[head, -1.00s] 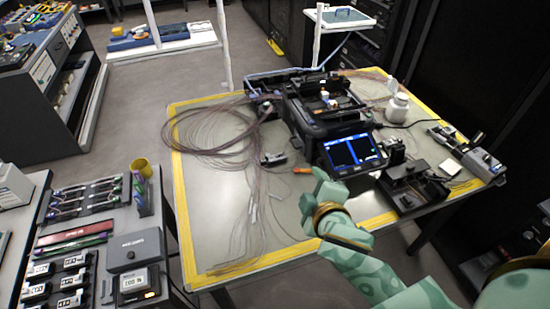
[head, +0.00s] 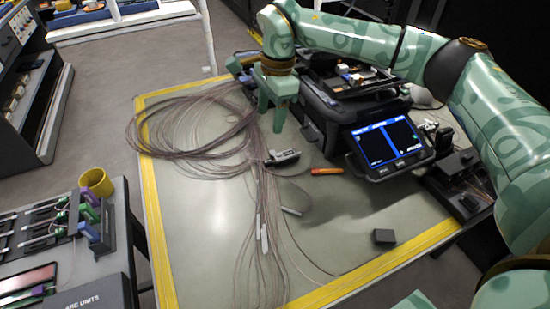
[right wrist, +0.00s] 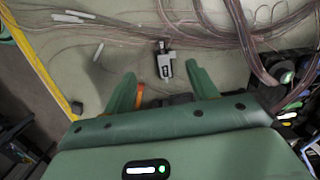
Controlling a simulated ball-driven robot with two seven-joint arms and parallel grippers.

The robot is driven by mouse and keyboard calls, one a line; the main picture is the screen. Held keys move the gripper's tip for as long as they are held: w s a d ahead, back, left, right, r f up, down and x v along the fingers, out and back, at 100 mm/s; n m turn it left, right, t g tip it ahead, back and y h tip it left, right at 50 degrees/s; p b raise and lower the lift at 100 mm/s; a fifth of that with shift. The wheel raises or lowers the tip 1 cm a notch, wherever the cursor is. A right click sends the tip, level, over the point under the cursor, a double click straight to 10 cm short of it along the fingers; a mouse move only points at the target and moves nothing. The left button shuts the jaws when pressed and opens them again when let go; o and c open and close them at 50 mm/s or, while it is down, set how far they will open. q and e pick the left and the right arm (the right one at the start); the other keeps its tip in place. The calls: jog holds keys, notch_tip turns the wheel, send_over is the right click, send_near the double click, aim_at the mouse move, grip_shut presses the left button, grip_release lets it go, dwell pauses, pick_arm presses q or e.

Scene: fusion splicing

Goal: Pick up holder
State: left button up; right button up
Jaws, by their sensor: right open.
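The holder, a small dark-and-grey clamp-like piece (head: 282,157), lies on the table among thin fibres, left of the splicer screen. In the right wrist view the holder (right wrist: 165,62) lies ahead of the fingers, roughly between their tips. My right gripper (head: 272,115) points down above the table behind the holder in the head view. Its two fingers (right wrist: 163,78) are spread apart with nothing held between them. They appear apart from the holder, though the exact height is hard to tell. My left gripper is not in view.
An orange-handled tool (head: 327,171) lies right of the holder. Loose fibre coils (head: 180,125) spread to the left. The splicer screen (head: 388,142) stands to the right. A small black block (head: 383,237) and white sleeves (head: 264,235) lie nearer; the front table is mostly open.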

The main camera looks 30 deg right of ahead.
jog(key=d+h, duration=0.1)
jog(key=d, duration=0.3)
jog(key=b, duration=0.4)
send_over(283, 155)
jog(key=shift+m, duration=0.4)
jog(key=f, duration=0.8)
jog(key=shift+w+d+f, duration=0.2)
jog(key=shift+w+d, duration=0.1)
jog(key=shift+f+b, duration=0.45)
jog(key=shift+f, duration=0.35)
jog(key=f+b, duration=0.1)
jog(key=f, duration=0.2)
jog(key=f+b, duration=0.1)
jog(key=f, duration=0.1)
jog(key=shift+s+a+b, duration=0.25)
jog(key=shift+a+b, duration=0.05)
jog(key=shift+b, duration=0.05)
jog(key=shift+r, duration=0.25)
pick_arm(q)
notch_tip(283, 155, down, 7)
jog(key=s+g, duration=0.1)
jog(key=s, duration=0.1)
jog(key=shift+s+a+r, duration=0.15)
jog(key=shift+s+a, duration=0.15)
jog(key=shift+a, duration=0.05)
pick_arm(e)
jog(key=c, duration=1.1)
